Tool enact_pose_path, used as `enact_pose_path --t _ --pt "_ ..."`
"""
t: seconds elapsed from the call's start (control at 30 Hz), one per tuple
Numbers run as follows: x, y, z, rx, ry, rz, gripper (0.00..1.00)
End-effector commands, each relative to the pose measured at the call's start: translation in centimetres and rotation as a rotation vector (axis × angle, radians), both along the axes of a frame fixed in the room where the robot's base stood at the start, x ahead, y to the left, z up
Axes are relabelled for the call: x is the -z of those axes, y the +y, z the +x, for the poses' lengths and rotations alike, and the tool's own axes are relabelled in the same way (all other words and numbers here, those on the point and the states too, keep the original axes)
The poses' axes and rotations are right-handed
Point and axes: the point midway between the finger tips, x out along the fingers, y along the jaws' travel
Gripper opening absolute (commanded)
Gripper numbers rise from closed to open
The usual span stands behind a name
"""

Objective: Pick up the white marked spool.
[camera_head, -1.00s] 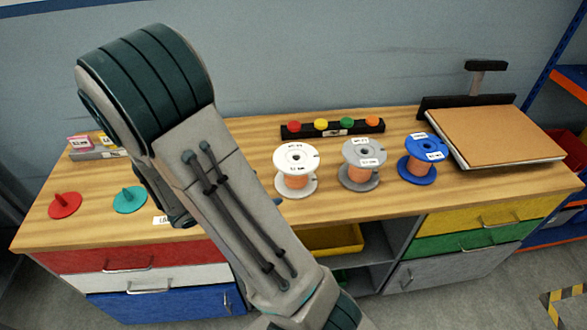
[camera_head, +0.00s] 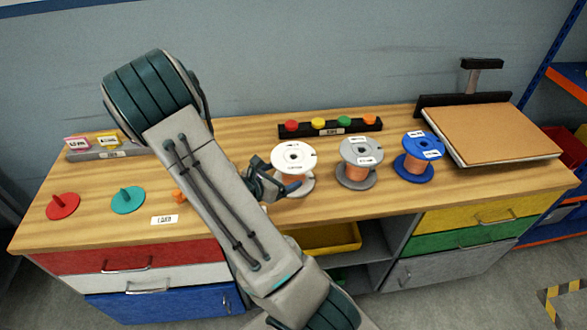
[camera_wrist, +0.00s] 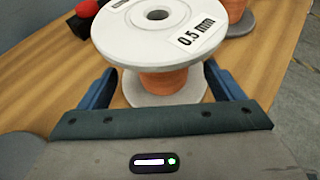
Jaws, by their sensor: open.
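The white marked spool (camera_head: 294,157) stands upright on the wooden table, with orange wire around its core. In the wrist view the white spool (camera_wrist: 158,32) fills the upper middle, its top disc labelled "0.5 mm". My gripper (camera_head: 284,184) is at the spool's near left side in the head view. In the wrist view my gripper (camera_wrist: 160,72) is open, its blue fingers on either side of the orange core. The fingertips reach to about the top disc's edge, which hides part of them; I cannot tell whether they touch the spool.
A grey spool (camera_head: 361,151) and a blue spool (camera_head: 424,146) stand to the right. A black rack (camera_head: 300,130) with coloured knobs is behind. A red peg disc (camera_head: 62,207) and a teal one (camera_head: 128,200) are at left. A brown board (camera_head: 505,130) lies at right.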

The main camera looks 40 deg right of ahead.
Motion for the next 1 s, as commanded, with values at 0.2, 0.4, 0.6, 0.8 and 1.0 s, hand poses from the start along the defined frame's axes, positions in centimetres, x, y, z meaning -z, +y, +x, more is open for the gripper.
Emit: enact_pose_path --t 0.2,0.4,0.6,0.8,1.0 --pt "1.0 -2.8 0.2 0.003 0.0 0.0 0.87" --pt "1.1 -3.2 0.3 0.0 -0.001 0.0 0.87" --pt "1.1 -3.1 0.3 0.0 -0.001 0.0 0.57" --pt "1.0 -3.2 0.3 0.002 -0.002 -0.002 0.18" --pt "1.0 -3.2 0.3 0.001 -0.002 -0.002 0.18"
